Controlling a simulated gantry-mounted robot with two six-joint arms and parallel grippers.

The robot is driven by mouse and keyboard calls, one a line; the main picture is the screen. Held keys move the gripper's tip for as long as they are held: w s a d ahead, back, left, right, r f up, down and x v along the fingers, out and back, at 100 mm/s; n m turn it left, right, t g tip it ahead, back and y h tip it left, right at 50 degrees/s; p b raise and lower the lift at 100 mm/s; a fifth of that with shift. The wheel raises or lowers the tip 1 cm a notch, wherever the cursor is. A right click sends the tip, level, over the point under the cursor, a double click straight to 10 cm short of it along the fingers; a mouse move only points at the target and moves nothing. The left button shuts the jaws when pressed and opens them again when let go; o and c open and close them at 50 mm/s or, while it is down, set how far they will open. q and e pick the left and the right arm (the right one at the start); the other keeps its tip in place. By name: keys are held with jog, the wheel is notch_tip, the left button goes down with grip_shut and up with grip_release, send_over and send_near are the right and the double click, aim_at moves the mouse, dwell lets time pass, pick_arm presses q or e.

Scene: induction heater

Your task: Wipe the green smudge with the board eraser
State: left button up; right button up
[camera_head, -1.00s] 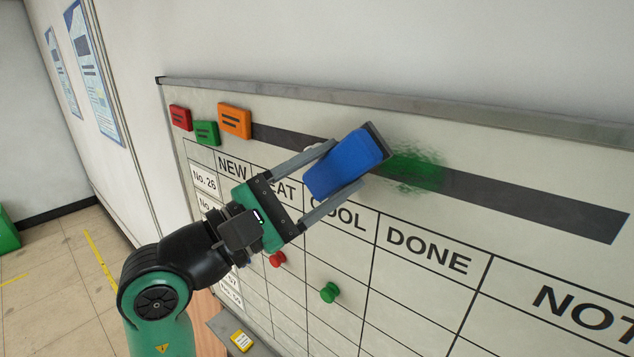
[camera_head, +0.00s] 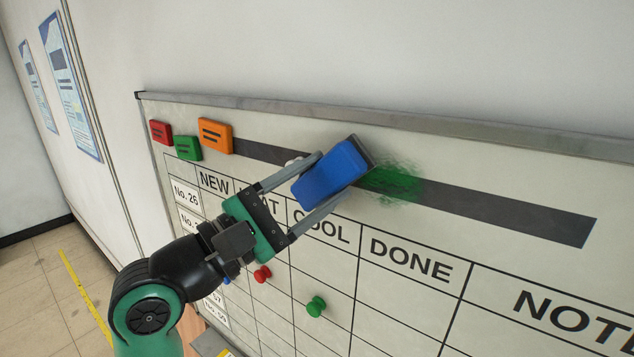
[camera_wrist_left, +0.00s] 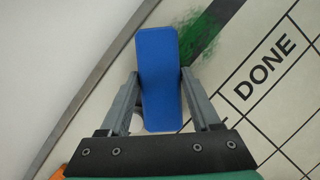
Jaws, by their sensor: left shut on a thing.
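The board eraser (camera_head: 331,174) is a blue block with a dark grey pad side. My left gripper (camera_head: 318,183) is shut on it, one finger on each side, and holds it at the whiteboard over the dark header band. The eraser also shows in the left wrist view (camera_wrist_left: 158,80) between the fingers. The green smudge (camera_head: 393,183) lies on the dark band just right of the eraser. In the left wrist view the smudge (camera_wrist_left: 199,34) is right of the eraser's upper end. I cannot tell whether the pad touches the board. My right gripper is not in view.
The whiteboard (camera_head: 520,190) has a grey top frame (camera_head: 300,109). Red (camera_head: 161,132), green (camera_head: 188,148) and orange (camera_head: 215,135) magnets sit at its upper left. Red (camera_head: 262,274) and green (camera_head: 316,306) round magnets are lower. The band right of the smudge is clear.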

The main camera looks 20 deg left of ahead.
aim_at(335, 188)
pick_arm(q)
jog(key=shift+w+d, duration=0.15)
jog(key=shift+w, duration=0.55)
jog(key=shift+s+d+r+p, duration=0.1)
jog(key=shift+s+d+p, duration=0.1)
jog(key=shift+d+p, duration=0.4)
jog(key=shift+s+d+r+p, duration=0.15)
jog(key=shift+d+p, duration=0.25)
jog(key=shift+d, duration=0.4)
jog(key=shift+s+d+f, duration=0.1)
jog(key=shift+d+f, duration=0.15)
jog(key=shift+d, duration=0.2)
jog(key=shift+d+r+p, duration=0.1)
jog(key=shift+d+p, duration=0.25)
jog(key=shift+s+d, duration=0.15)
jog(key=shift+d, duration=0.75)
jog(key=shift+s+d, duration=0.2)
jog(key=shift+d, duration=0.65)
jog(key=shift+s+d, duration=0.15)
jog(key=shift+d, duration=0.7)
jog(key=shift+s+d, duration=0.2)
jog(key=shift+d, duration=0.65)
jog(key=shift+w, duration=0.1)
jog(key=shift+a, duration=0.15)
